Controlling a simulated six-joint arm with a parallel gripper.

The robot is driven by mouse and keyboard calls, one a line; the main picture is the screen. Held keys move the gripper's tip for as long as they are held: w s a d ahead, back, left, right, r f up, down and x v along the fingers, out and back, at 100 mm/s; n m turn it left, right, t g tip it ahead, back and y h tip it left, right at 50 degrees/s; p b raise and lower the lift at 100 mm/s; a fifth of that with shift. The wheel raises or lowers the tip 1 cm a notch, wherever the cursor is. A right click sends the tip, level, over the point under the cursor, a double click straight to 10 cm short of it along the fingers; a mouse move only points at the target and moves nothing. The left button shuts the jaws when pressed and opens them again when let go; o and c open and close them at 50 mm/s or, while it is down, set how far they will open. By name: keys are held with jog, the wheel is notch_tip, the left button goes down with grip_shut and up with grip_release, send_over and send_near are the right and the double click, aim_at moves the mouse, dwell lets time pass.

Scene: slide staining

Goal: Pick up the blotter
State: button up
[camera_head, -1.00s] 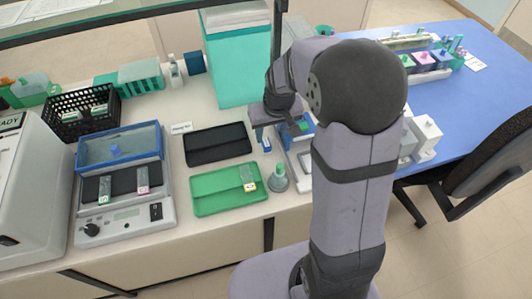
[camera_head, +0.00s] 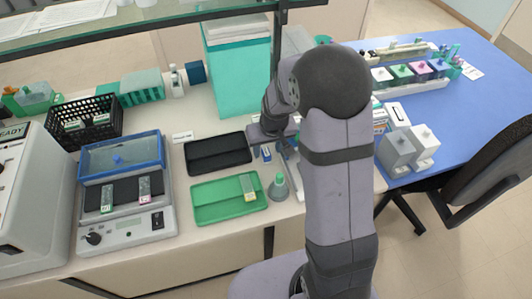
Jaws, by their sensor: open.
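My gripper (camera_head: 269,146) is open and points down over the bench, just right of the black tray. Small blue-and-white items (camera_head: 265,153) show below and beside its fingers. My arm and gripper cover much of this spot, so I cannot tell for sure which item is the blotter. Nothing is clearly held between the fingers.
A black tray (camera_head: 196,161) and a green tray (camera_head: 205,208) lie left of my gripper. A grey conical bottle with a green top (camera_head: 279,188) stands in front. A teal box (camera_head: 229,75) stands behind. Grey-white containers (camera_head: 398,150) stand right of my arm.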

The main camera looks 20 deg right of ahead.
aim_at(266, 155)
jog(key=shift+p+x, duration=0.3)
jog(key=shift+x, duration=1.1)
jog(key=c, duration=1.1)
jog(key=shift+o, duration=0.2)
jog(key=shift+r, duration=0.15)
